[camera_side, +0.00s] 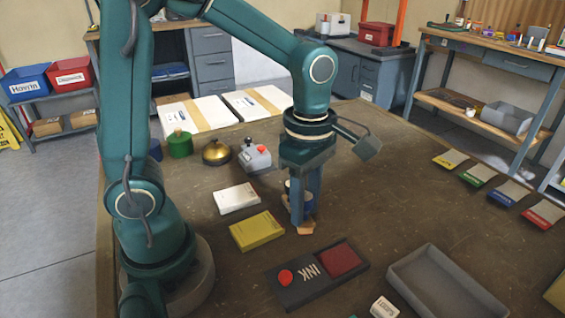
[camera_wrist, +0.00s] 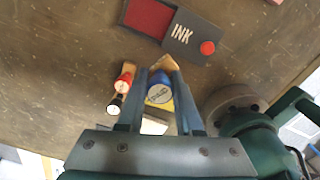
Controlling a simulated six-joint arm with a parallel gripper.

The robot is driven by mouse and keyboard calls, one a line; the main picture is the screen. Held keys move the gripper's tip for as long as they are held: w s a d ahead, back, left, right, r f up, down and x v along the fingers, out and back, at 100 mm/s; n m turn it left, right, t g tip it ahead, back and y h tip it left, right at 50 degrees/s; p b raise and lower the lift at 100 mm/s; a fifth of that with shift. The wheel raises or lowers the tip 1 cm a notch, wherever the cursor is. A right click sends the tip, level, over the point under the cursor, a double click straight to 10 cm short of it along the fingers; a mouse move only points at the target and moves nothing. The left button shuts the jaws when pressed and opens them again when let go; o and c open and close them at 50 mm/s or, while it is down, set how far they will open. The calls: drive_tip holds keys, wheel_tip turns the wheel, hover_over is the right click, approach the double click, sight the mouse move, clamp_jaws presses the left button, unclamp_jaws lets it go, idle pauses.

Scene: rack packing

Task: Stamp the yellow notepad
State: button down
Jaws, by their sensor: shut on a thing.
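The yellow notepad (camera_side: 257,231) lies flat on the table, left of my gripper (camera_side: 303,222) in the side view. My gripper points down and is shut on a blue round-topped item (camera_wrist: 160,88) with a pale label, which looks like a stamp. The fingers hide much of it in the side view, and I cannot tell if its foot touches the table. A black ink pad (camera_side: 305,275) marked INK, with a red pad (camera_side: 338,260) and a red knob, lies in front. A red-topped item (camera_wrist: 123,81) and a black-topped one (camera_wrist: 115,103) show beside the left finger.
A white notepad (camera_side: 237,198) lies behind the yellow one. A grey tray (camera_side: 402,279) is at front right. Several coloured cards line the right edge.

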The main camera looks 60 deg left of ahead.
drive_tip(key=s+a+n, duration=0.6)
drive_tip(key=a, duration=0.2)
drive_tip(key=shift+s+a+f, duration=0.15)
drive_tip(key=shift+f, duration=2.35)
drive_tip(key=shift+f, duration=0.6)
wheel_tip(320, 180, up, 7)
idle(0.9)
idle(0.7)
